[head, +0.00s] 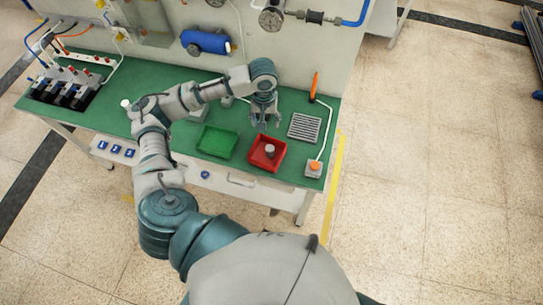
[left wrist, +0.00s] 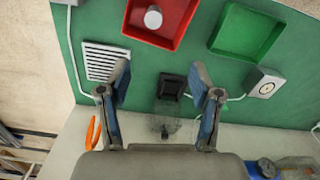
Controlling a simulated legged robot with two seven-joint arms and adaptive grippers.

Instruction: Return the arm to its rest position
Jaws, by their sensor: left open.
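My left arm reaches over the green-topped bench (head: 115,115) from the left. Its gripper (head: 264,122) points down above the bench, behind the red tray (head: 281,163). In the left wrist view the gripper (left wrist: 163,75) has its two blue-padded fingers spread, with nothing held between them. A black square piece (left wrist: 172,86) with a clear part beside it shows beyond the gap between the fingers. A grey cylinder (head: 269,150) stands in the red tray, apart from the gripper; it also shows in the wrist view (left wrist: 153,17). My right gripper is not in view.
A green tray (head: 217,141) sits left of the red one. A slotted grey plate (head: 305,127) and an orange-button box (head: 314,168) lie to the right. The back panel carries a blue cylinder (head: 205,42) and gauges. Open floor lies right of the bench.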

